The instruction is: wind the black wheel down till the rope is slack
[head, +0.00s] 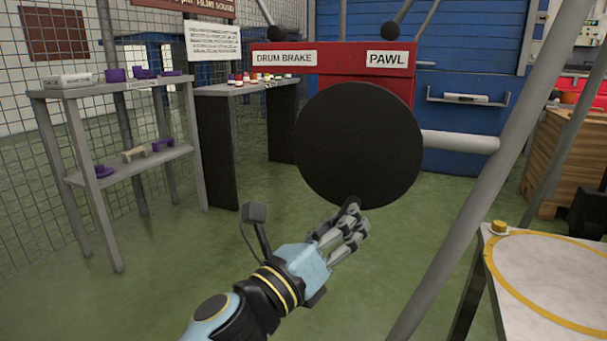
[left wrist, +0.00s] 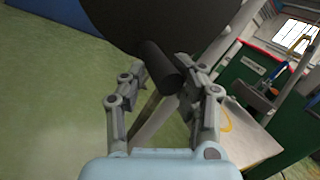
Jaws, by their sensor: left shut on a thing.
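The black wheel (head: 360,145) is a large plain disc in front of a red housing (head: 340,57). It also shows at the top of the left wrist view (left wrist: 150,18). A short dark handle (left wrist: 163,68) sticks out from its face near the rim, at the bottom of the wheel in the head view. My left gripper (head: 350,226) is shut on this handle, with its fingers on either side in the left wrist view (left wrist: 165,78). I cannot make out the rope in either view. My right gripper is out of view.
Labels "DRUM BRAKE" (head: 284,58) and "PAWL" (head: 387,59) mark the housing, with black-knobbed levers above. A grey diagonal post (head: 480,185) stands right of the wheel. A pale table (head: 560,300) is at lower right, shelves (head: 130,165) at left. Green floor lies open between.

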